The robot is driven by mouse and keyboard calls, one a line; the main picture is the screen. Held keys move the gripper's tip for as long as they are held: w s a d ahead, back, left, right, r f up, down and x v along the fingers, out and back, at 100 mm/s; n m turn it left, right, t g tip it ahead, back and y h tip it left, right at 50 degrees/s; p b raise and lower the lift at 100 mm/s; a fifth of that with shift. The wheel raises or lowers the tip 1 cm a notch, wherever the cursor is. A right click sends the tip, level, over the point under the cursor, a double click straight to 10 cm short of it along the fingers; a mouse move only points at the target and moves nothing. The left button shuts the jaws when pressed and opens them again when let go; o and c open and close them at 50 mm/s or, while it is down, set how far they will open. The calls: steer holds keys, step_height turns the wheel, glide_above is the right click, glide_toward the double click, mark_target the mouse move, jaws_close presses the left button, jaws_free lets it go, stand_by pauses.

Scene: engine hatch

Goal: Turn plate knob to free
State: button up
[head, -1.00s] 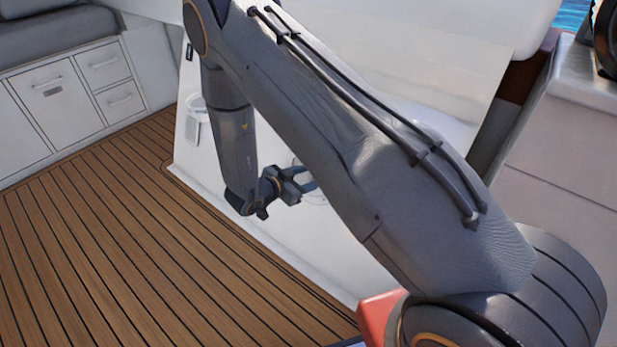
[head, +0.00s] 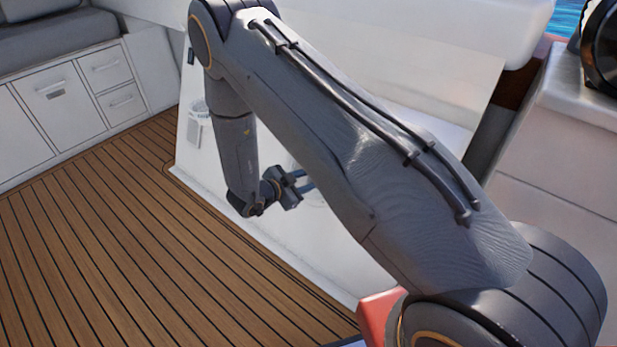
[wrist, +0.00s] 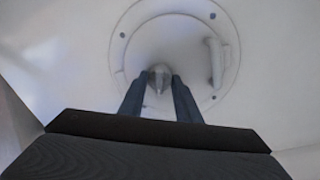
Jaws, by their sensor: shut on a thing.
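A round white plate (wrist: 195,35) with several small dark screws around its rim sits on a white panel in the wrist view. At its middle is a small grey knob (wrist: 159,77), partly hidden between the fingers. My gripper (wrist: 160,88) is shut on the knob, one blue-grey finger on each side. A raised white handle-like part (wrist: 214,62) stands on the plate to the right of the knob. In the head view my gripper (head: 304,181) reaches the side of the white console, and my arm hides most of the plate.
The white console (head: 330,250) rises from the wooden deck (head: 110,230). A white cabinet (head: 65,100) with drawers stands at the far left. The deck between them is clear. A red object (head: 378,312) is beside my arm's base.

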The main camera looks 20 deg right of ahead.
steer(key=m+p, duration=0.1)
steer(key=m, duration=0.1)
steer(key=m+p, duration=0.1)
steer(key=shift+s+d+r+m+p, duration=0.1)
steer(key=shift+s+m+p, duration=0.1)
steer(key=shift+m+p, duration=0.15)
steer(key=m+p, duration=0.2)
steer(key=m, duration=0.1)
steer(key=shift+m+y, duration=0.3)
steer(key=shift+m, duration=0.05)
steer(key=m+p, duration=0.2)
steer(key=m, duration=0.2)
steer(key=shift+p, duration=0.4)
steer(key=shift+s+d+m+p, duration=0.1)
steer(key=shift+m+p, duration=0.65)
steer(key=shift+m, duration=0.75)
steer(key=o, duration=1.1)
steer(key=shift+c, duration=0.2)
